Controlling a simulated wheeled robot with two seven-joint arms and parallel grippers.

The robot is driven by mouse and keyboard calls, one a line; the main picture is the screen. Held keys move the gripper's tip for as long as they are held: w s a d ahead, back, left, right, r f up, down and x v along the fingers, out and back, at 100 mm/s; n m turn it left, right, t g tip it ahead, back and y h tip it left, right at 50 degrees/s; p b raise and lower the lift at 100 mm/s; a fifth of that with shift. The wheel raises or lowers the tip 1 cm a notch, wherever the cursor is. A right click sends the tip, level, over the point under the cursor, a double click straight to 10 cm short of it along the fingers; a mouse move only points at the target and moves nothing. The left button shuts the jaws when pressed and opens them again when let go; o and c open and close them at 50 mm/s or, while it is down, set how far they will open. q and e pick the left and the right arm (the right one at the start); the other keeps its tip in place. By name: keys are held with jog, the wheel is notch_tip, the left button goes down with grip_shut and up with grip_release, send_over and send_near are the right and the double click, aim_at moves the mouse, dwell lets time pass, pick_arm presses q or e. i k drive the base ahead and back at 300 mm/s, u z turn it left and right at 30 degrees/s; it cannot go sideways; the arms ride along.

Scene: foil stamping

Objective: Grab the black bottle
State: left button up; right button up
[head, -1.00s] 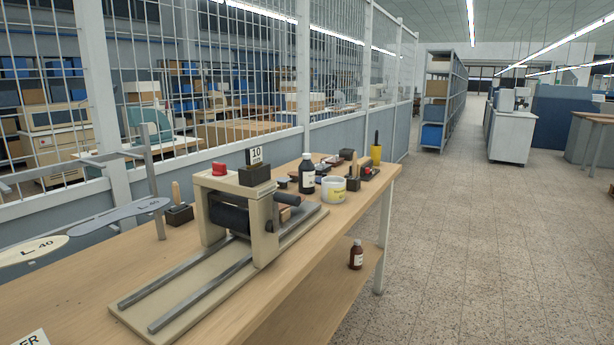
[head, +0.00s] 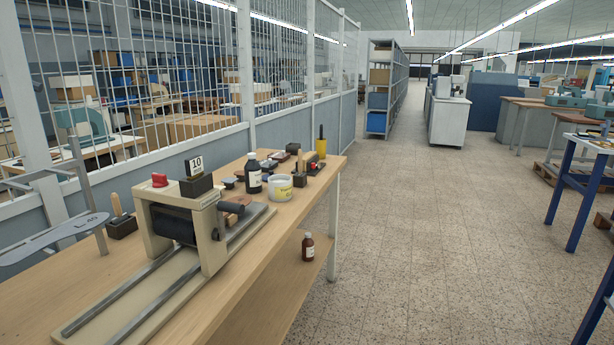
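A smaller brown bottle (head: 308,247) with a white label stands on the bench's lower shelf. Neither of my grippers is in view.
A stamp block (head: 120,224) with a wooden handle stands left of the press. A yellow cup (head: 321,148) and small tools stand at the bench's far end. A wire fence runs behind the bench. The speckled floor on the right is open, with a blue-legged table (head: 570,180) at the right.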

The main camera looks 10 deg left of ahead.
aim_at(252, 170)
jog(key=z, duration=0.4)
jog(key=i, duration=3.1)
jog(key=u, duration=3.4)
